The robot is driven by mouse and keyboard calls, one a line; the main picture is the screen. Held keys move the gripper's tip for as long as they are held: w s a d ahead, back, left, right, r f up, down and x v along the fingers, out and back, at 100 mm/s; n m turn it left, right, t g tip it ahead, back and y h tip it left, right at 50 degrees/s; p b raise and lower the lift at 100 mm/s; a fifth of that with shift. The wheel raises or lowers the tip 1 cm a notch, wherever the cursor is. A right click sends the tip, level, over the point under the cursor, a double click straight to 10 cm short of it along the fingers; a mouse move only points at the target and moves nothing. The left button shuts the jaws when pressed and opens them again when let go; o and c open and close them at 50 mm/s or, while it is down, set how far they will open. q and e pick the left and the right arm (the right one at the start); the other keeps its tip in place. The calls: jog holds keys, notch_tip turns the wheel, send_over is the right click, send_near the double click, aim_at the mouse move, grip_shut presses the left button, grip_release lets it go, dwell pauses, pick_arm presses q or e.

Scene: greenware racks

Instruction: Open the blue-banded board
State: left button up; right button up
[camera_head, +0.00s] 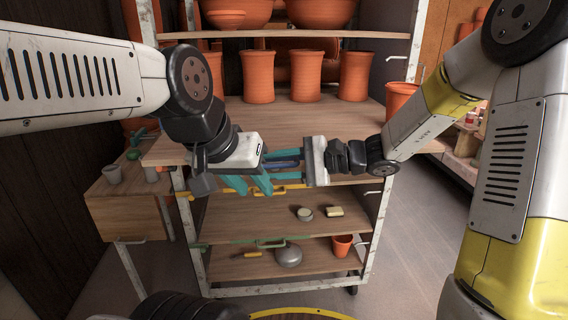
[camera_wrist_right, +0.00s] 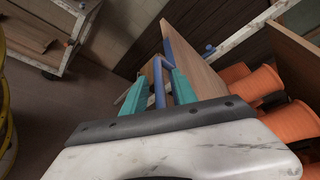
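The blue-banded board (camera_wrist_right: 197,68) is a wooden shelf with a blue front edge and a blue bar handle (camera_wrist_right: 158,88). In the head view the blue (camera_head: 285,164) shows only in part, behind my grippers. My right gripper (camera_head: 272,158) is at the handle from the right. In the right wrist view its teal fingers (camera_wrist_right: 161,76) stand apart on either side of the handle; contact is unclear. My left gripper (camera_head: 256,184) is lower and to the left, close to the yellow-banded board (camera_head: 293,188). Its fingers are apart, and I see nothing between them.
Several terracotta pots (camera_head: 304,77) stand on the rack above. A green-banded lower shelf (camera_head: 325,256) holds a grey round object (camera_head: 289,256) and a small pot (camera_head: 342,245). A wooden side table (camera_head: 128,205) stands left. Open floor (camera_head: 412,240) lies right of the rack.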

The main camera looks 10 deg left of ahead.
jog(key=shift+d, duration=0.1)
jog(key=v, duration=0.7)
jog(key=shift+d, duration=0.35)
jog(key=s+d+n+h, duration=0.4)
jog(key=s+d+h, duration=0.15)
jog(key=s, duration=0.45)
jog(key=s+d+r+n+t+h, duration=0.1)
jog(key=s+d+t+h, duration=0.1)
jog(key=d+h, duration=0.2)
jog(key=s+d+r+n+t+h, duration=0.1)
jog(key=s+d+n+t+h, duration=0.1)
jog(key=d, duration=0.8)
jog(key=shift+s+d+r+t+h, duration=0.2)
jog(key=shift+s+r+t+h, duration=0.15)
jog(key=shift+t+h, duration=0.5)
